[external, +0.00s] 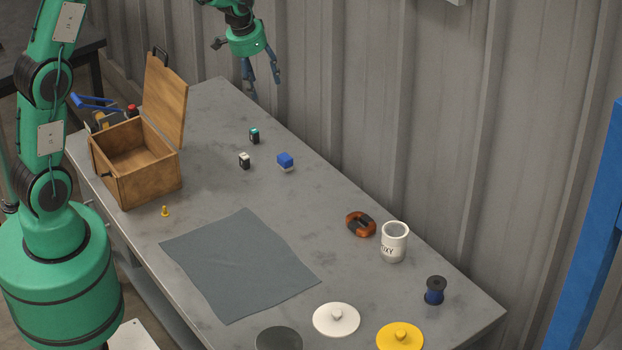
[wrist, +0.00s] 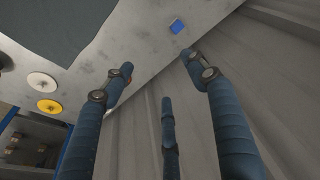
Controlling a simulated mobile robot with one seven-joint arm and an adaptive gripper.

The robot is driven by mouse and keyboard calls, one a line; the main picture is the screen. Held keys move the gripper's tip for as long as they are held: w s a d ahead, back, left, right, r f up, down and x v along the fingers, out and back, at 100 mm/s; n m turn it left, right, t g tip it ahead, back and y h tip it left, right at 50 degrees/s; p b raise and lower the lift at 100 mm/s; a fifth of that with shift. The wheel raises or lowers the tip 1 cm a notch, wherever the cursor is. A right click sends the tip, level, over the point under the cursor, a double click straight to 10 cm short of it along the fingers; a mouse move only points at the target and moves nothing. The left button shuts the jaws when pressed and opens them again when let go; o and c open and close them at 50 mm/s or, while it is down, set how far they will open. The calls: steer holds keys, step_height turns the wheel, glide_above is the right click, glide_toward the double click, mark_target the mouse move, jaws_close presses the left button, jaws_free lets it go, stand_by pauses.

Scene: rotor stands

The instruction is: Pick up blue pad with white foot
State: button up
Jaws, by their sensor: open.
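The blue pad with a white foot (external: 285,160) sits upright on the grey table, right of two small dark blocks. Its blue top faces up and a white strip shows below. In the wrist view a blue square, the pad (wrist: 177,26), lies on the table near the upper middle, beyond the fingers. My gripper (external: 262,88) hangs above and beyond the table's far edge, near the wall, well apart from the pad. In the wrist view my gripper (wrist: 160,75) has its fingers spread, with nothing between them.
A teal-topped block (external: 254,136) and a white-topped block (external: 244,161) stand close left of the pad. An open wooden box (external: 150,182) stands left. A grey cloth (external: 240,265), orange item (external: 361,224), white mug (external: 394,243) and spool (external: 435,290) lie nearer. The corrugated wall (external: 400,90) borders the table.

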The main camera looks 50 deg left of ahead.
steer(key=w+a+f, duration=0.3)
steer(key=w+f, duration=0.3)
steer(key=f, duration=0.3)
steer(key=g+p, duration=0.1)
glide_above(285, 157)
steer(key=s, duration=0.2)
step_height(285, 157, down, 14)
steer(key=shift+a, duration=0.2)
steer(key=shift+w, duration=0.1)
steer(key=shift+w+f, duration=0.2)
steer(key=shift+f, duration=1.15)
steer(key=shift+w+f, duration=0.25)
steer(key=shift+f, duration=1.15)
steer(key=shift+w+f, duration=0.2)
steer(key=shift+f, duration=1.15)
steer(key=shift+w+d+f+b, duration=0.1)
steer(key=shift+f+b, duration=0.1)
steer(key=shift+f, duration=0.65)
steer(key=shift+w+a+f+b, duration=0.1)
steer(key=shift+f+b, duration=0.1)
steer(key=shift+f, duration=0.7)
steer(key=shift+w+d+f+b, duration=0.1)
steer(key=shift+f+b, duration=0.1)
steer(key=shift+f, duration=0.65)
steer(key=shift+c, duration=0.5)
